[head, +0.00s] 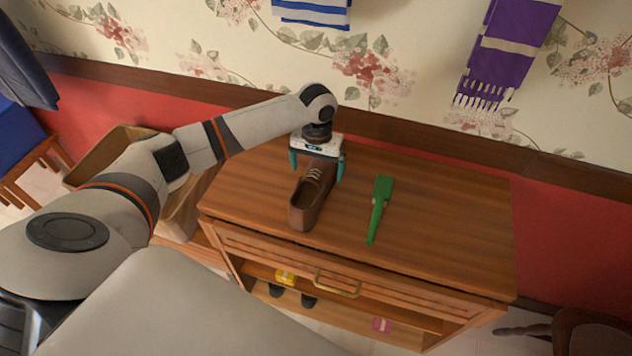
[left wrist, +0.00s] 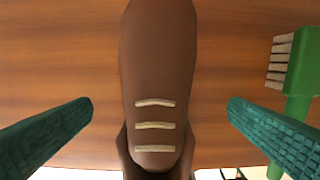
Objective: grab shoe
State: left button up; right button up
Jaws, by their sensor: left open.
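A brown shoe (head: 310,195) with pale laces lies on top of the wooden cabinet (head: 450,215), its opening toward the cabinet's front edge. My left gripper (head: 317,168) is open above the toe half of the shoe, with one green finger on each side of it. In the left wrist view the shoe (left wrist: 158,75) runs down the middle between the open fingers (left wrist: 160,130), with a gap on both sides. The shoe's heel end is cut off at the bottom of that view. My right gripper is not in view.
A green brush (head: 379,205) lies right of the shoe; its bristles show in the left wrist view (left wrist: 300,62). The cabinet's right side is clear. Below, the shelf holds a yellow item (head: 286,278), dark shoes and a pink item (head: 382,325). Scarves hang on the wall behind.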

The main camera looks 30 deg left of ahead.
aim_at(310, 192)
pick_arm(q)
jog(key=f, duration=0.3)
jog(key=s+f+p, duration=0.1)
jog(key=f, duration=0.1)
jog(key=shift+a, duration=0.1)
jog(key=shift+w+f, duration=0.1)
jog(key=shift+f, duration=0.25)
jog(key=shift+r, duration=0.1)
jog(key=c, duration=1.3)
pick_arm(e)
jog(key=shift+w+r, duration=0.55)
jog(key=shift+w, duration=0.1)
